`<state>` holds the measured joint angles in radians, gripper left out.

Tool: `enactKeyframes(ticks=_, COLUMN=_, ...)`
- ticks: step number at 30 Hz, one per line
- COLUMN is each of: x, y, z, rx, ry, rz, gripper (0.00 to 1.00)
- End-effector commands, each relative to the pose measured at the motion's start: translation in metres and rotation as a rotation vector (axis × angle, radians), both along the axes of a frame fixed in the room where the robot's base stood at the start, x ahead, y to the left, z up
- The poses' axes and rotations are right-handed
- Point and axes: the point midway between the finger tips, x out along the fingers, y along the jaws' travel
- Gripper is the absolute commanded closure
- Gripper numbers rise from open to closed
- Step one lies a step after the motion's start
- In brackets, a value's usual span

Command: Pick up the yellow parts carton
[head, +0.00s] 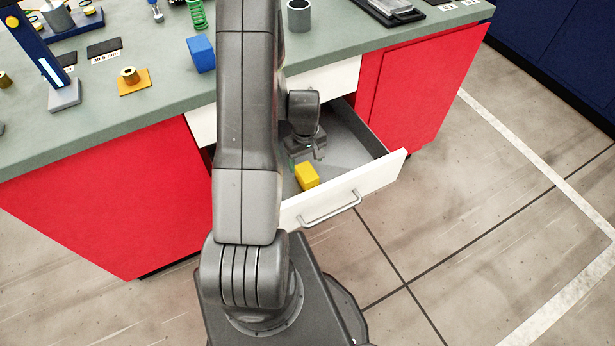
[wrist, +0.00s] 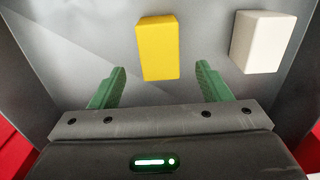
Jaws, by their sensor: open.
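The yellow parts carton (head: 307,176) lies in the open drawer, near its front panel. In the wrist view the yellow parts carton (wrist: 158,48) lies on the drawer floor, ahead of and roughly between my fingertips. My gripper (wrist: 160,82) is open and empty, with its two green fingers apart. The fingers do not touch the carton. In the head view my gripper (head: 305,160) hangs inside the drawer, behind the carton, and is partly hidden by my arm.
A white carton (wrist: 262,42) lies to the right of the yellow one in the wrist view. The drawer front (head: 345,193) with its handle and the drawer sides bound the space. The red cabinet (head: 415,90) and green-grey worktop (head: 130,115) stand around it.

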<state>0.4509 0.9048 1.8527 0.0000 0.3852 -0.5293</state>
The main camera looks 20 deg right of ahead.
Motion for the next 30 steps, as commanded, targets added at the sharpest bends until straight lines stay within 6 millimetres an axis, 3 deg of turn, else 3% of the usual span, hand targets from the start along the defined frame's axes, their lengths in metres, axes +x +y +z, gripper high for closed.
enactKeyframes(ticks=3, x=0.0, y=0.0, z=-0.014, rx=0.001, ry=0.001, rz=0.0, gripper=0.29)
enactKeyframes(ticks=11, x=-0.002, y=0.0, z=-0.028, rx=0.001, ry=0.002, rz=0.0, gripper=0.29)
enactKeyframes(ticks=21, x=-0.007, y=-0.001, z=-0.068, rx=0.0, ry=0.0, rz=0.0, gripper=0.29)
enactKeyframes(ticks=30, x=-0.007, y=-0.001, z=-0.073, rx=-0.001, ry=-0.001, rz=0.0, gripper=0.29)
